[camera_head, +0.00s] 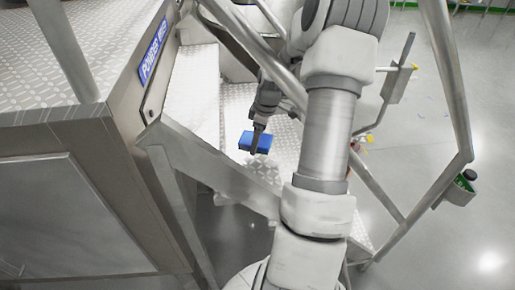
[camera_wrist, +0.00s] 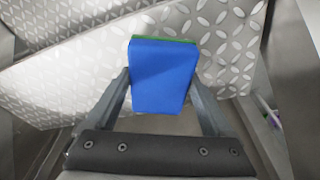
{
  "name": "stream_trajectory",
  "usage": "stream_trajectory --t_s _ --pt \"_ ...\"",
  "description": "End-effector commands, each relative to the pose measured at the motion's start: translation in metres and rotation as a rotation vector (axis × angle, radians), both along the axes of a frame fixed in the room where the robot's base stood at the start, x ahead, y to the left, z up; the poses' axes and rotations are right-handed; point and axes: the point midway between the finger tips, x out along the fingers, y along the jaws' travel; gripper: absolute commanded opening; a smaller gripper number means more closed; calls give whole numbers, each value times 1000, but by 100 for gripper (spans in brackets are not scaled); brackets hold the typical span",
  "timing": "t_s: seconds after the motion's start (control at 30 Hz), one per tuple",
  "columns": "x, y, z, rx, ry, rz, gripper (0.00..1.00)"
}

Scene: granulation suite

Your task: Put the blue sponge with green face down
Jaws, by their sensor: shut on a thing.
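The blue sponge with a green face (camera_wrist: 163,76) is between the two fingers of my gripper (camera_wrist: 163,95) in the wrist view. Its blue side faces the camera and a thin green strip shows along its far edge. My gripper is shut on it. In the head view the sponge (camera_head: 255,142) shows as a small blue block at the tip of my gripper (camera_head: 258,130), in front of the metal steps. I cannot tell whether the sponge touches a step.
Tread-plate steps (camera_head: 192,90) lie around the gripper, with metal side rails (camera_head: 455,90) on the right. A steel cabinet with a blue "POWDER" sign (camera_head: 153,52) stands on the left. A green-lined holder (camera_head: 461,187) hangs on the right rail. Open grey floor (camera_head: 480,220) lies beyond.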

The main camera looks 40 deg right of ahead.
Motion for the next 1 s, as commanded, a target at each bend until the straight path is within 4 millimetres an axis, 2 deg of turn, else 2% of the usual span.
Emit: stream_trajectory --t_s 0.27,1.0 --pt "-1 0 -37 2 1 -2 0" --pt "-1 -1 -50 0 0 -1 0"
